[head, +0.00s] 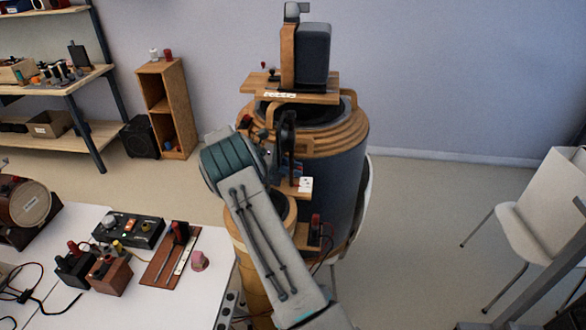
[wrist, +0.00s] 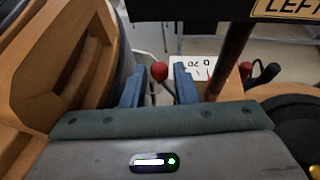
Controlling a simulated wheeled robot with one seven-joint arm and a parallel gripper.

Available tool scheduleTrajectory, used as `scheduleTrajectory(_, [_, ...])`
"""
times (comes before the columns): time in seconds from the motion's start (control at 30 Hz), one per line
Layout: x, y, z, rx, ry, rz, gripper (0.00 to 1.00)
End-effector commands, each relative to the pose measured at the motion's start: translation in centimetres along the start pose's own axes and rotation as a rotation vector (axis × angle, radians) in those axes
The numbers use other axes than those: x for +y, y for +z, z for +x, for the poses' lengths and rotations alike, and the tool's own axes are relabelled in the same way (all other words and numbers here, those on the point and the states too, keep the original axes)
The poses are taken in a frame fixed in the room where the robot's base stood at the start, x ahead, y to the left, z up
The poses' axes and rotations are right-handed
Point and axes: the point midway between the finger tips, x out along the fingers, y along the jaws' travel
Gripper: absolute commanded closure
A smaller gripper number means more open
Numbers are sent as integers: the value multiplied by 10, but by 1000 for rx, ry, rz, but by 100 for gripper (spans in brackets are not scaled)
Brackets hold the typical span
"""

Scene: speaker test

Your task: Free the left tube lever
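The lever with a round red knob (wrist: 159,71) stands ahead of my gripper in the wrist view. Its thin metal stem runs down between the two blue fingers of my gripper (wrist: 158,82). The fingers are spread, with a gap on each side of the knob; I see no contact. A white scale plate (wrist: 200,68) with black figures lies just behind the right finger. A sign reading LEFT (wrist: 286,8) shows at the upper right. In the head view my gripper (head: 296,168) is at the barrel-like apparatus (head: 345,195), above the white plate (head: 306,184); the lever cannot be made out there.
In the wrist view, a wooden frame (wrist: 65,60) stands close on the left, and a dark red rod (wrist: 232,50) close on the right. Red and black terminals (wrist: 266,74) stand beyond it. A white table (head: 205,245) with instruments is left of my arm. Floor to the right is clear up to a chair (head: 540,215).

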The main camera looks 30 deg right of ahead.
Motion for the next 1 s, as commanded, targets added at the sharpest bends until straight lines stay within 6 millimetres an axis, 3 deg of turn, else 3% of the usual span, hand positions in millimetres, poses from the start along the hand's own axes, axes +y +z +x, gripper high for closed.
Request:
scheduleTrajectory(0.37, [0,-1,-7,0,1,0,74])
scheduleTrajectory(0.8, [1,-2,-89,1,4,2,74])
scheduleTrajectory(1.0, [1,-2,-117,0,3,0,74])
